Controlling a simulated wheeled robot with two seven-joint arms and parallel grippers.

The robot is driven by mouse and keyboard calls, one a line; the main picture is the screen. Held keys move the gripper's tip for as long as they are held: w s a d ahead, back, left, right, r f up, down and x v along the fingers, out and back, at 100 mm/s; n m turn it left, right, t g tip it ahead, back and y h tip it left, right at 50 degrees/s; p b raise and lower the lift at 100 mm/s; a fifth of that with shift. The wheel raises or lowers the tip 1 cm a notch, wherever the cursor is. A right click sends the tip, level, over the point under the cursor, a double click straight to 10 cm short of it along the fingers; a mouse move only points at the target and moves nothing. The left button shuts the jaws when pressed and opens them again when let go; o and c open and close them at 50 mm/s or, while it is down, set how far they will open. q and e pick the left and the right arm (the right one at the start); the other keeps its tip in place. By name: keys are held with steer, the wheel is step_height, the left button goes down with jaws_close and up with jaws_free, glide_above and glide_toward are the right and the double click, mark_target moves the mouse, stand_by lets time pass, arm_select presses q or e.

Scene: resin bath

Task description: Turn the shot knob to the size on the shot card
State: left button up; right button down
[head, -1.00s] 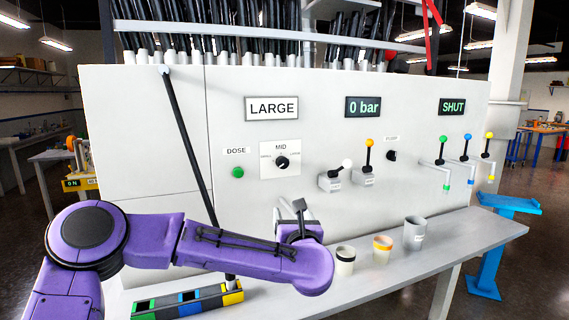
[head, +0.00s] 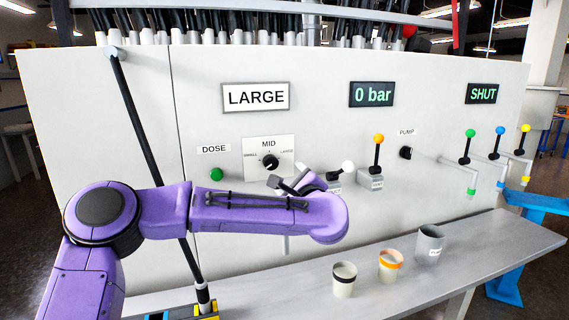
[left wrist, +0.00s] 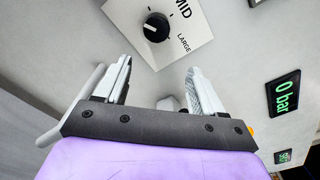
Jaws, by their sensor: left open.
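The shot knob (head: 271,162) is a round black dial on a white plate marked SMALL, MID and LARGE. I cannot tell its exact setting. The shot card (head: 255,97) above it reads LARGE. My left gripper (head: 283,184) is just below the plate, partly hidden by my purple wrist. In the left wrist view its open fingers (left wrist: 160,70) point toward the panel, apart from the knob (left wrist: 154,27), with nothing between them. The knob shows beyond the fingertips. My right gripper is not in view.
A green DOSE button (head: 216,174) is left of the plate. White-topped and yellow-topped levers (head: 378,150) and a PUMP knob (head: 405,153) are to the right. Several cups (head: 390,265) stand on the grey shelf (head: 480,250). A black slanted rod (head: 145,130) crosses the panel at left.

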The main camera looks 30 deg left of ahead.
mark_target(274, 166)
arm_select(q)
steer(key=a+p, duration=0.1)
steer(key=a+r+p, duration=0.1)
steer(key=a, duration=0.1)
steer(key=a+r+p, duration=0.1)
steer(key=a, duration=0.1)
steer(key=shift+w+p, duration=0.3)
steer(key=shift+p, duration=0.1)
steer(key=w+a, duration=0.1)
steer(key=w+a+f+p, duration=0.1)
steer(key=w+a, duration=0.1)
steer(key=shift+w+f+p, duration=0.2)
steer(key=shift+w+p, duration=0.05)
steer(key=shift+p, duration=0.05)
steer(key=shift+w+f, duration=0.15)
steer(key=shift+w, duration=0.2)
steer(key=shift+s+d, duration=0.1)
steer(key=shift+s, duration=0.2)
steer(key=shift+s+r, duration=0.25)
steer(key=shift+r, duration=0.05)
steer(key=c, duration=1.1)
steer(key=shift+o, duration=0.2)
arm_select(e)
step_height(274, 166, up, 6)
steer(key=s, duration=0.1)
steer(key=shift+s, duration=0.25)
